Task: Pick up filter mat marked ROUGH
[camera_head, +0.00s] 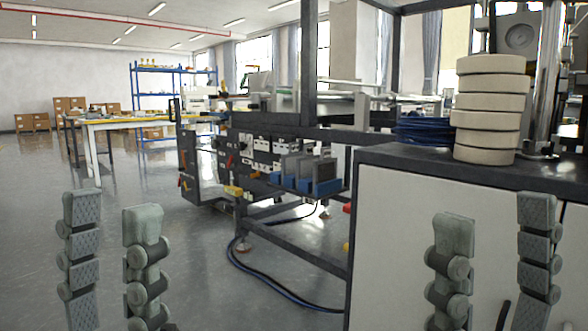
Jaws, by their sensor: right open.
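No mat with a readable ROUGH mark shows in the head view. A stack of several thick, cream-coloured round pieces (490,108) stands on the dark top of a cabinet at the right; I see no lettering on them and cannot tell whether they are filter mats. My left gripper (112,202) is at the lower left, pointing up, its fingers apart with nothing between them. My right gripper (495,207) is at the lower right, in front of the cabinet's pale side, open and empty.
The cabinet (400,245) fills the right side. A dark machine frame (310,250) with blue-fronted units (318,178) stands mid-view, with a cable (275,291) on the floor. Blue coiled hose (422,131) lies beside the stack. Open floor (40,190) extends left.

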